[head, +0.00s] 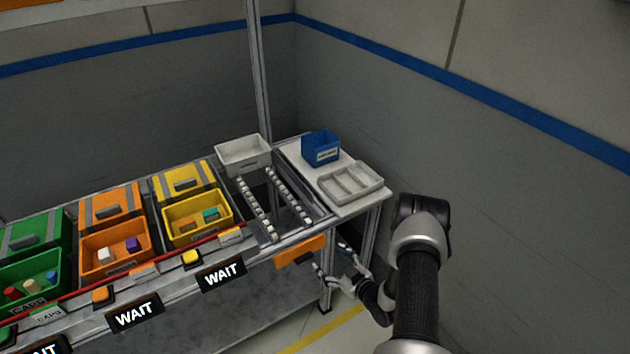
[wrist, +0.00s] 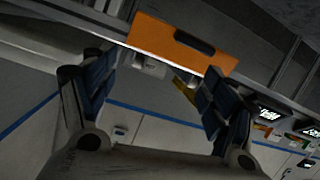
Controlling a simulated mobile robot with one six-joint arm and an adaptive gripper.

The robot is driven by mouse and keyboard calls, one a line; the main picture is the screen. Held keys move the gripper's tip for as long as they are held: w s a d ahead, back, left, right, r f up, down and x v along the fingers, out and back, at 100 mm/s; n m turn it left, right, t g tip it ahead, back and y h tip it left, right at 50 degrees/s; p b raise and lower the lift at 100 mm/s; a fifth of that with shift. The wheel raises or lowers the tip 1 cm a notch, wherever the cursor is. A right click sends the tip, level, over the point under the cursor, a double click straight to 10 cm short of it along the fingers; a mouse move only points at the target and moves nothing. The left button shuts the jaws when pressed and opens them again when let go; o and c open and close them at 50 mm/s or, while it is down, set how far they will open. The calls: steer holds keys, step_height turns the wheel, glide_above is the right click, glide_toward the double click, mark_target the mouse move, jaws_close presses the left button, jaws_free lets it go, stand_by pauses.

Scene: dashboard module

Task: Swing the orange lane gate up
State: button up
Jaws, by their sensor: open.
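The orange lane gate (head: 299,251) is a flat panel hanging at the front edge of the bench, below the roller lane. In the wrist view the gate (wrist: 168,50) shows large, with a dark slot near its upper right part. My gripper (head: 342,262) is open, in front of and just below the gate in the head view. In the wrist view my gripper's two fingers (wrist: 147,90) stand apart, with the gate's edge beyond and between them. I see nothing held. Whether a fingertip touches the gate cannot be told.
A roller lane (head: 258,209) with a grey tote (head: 243,154) at its back lies above the gate. A side table (head: 340,203) holds a blue bin (head: 321,148) and a white tray (head: 350,183). WAIT signs (head: 221,273) line the front left. Floor at right is clear.

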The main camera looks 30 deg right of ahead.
steer(key=w+d+r+g+h, duration=0.15)
steer(key=w+r, duration=0.25)
steer(key=r, duration=0.5)
steer(key=w+r+g+h, duration=0.15)
steer(key=w+r, duration=0.25)
steer(key=r, duration=0.5)
steer(key=s+a+r+g, duration=0.1)
steer(key=s+a+r, duration=0.2)
steer(key=r, duration=0.6)
steer(key=s+a+r+m+g, duration=0.1)
steer(key=s+a+r, duration=0.3)
steer(key=r, duration=0.5)
steer(key=shift+s+a+g+h+p, duration=0.35)
steer(key=shift+g+h+p, duration=0.1)
steer(key=shift+g, duration=0.35)
steer(key=shift+d+f, duration=0.1)
